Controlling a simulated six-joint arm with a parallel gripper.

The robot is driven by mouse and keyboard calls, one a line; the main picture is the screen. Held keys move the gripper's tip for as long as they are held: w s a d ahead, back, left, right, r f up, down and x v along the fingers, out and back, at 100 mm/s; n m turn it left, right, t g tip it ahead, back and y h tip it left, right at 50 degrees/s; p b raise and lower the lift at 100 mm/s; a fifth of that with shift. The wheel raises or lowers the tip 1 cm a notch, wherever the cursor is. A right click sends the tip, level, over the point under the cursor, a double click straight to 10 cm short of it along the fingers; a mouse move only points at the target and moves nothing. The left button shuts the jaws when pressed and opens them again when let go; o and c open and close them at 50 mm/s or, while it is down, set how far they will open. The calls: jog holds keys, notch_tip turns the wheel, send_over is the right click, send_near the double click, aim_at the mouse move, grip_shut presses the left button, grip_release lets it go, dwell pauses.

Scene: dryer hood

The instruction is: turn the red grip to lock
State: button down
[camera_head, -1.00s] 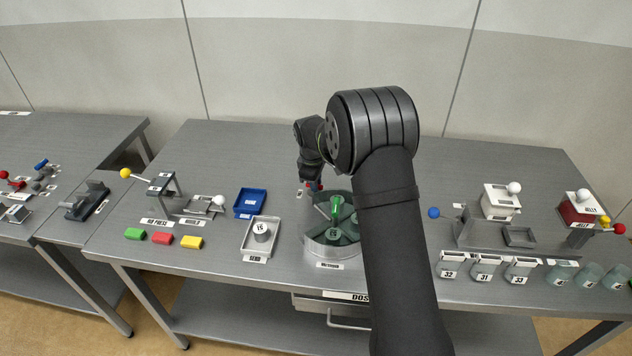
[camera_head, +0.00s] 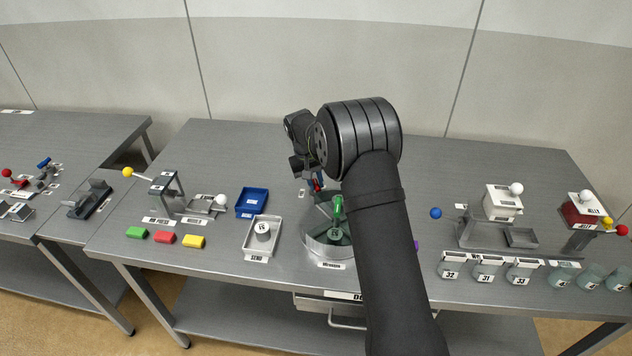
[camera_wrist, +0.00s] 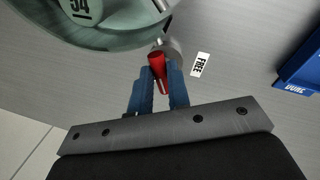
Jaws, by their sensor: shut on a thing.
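The red grip (camera_wrist: 157,65) is a short red handle at the rim of the round drum in the wrist view. My gripper (camera_wrist: 158,84) has its blue fingers on both sides of the grip and is shut on it. In the head view my gripper (camera_head: 318,183) is at the back edge of the round drum (camera_head: 325,250), and only a speck of red shows there. A small white label reading FREE (camera_wrist: 200,64) lies on the table right of the grip in the wrist view. No lock label is readable; my arm hides the drum's right side.
A green handle (camera_head: 337,207) stands up on the drum, close to my arm. A blue tray (camera_head: 252,202) and a grey tray (camera_head: 274,245) with a round piece are left of the drum. Several labelled jars (camera_head: 486,268) line the front right. The table behind is clear.

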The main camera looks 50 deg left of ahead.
jog(key=shift+a+m+h, duration=0.2)
jog(key=shift+m+h, duration=0.2)
jog(key=shift+m, duration=1.9)
jog(key=c, duration=1.6)
grip_release()
jog(key=shift+c, duration=0.2)
jog(key=shift+r, duration=0.1)
jog(key=v, duration=1.7)
jog(key=shift+w+r, duration=0.2)
jog(key=shift+w, duration=0.05)
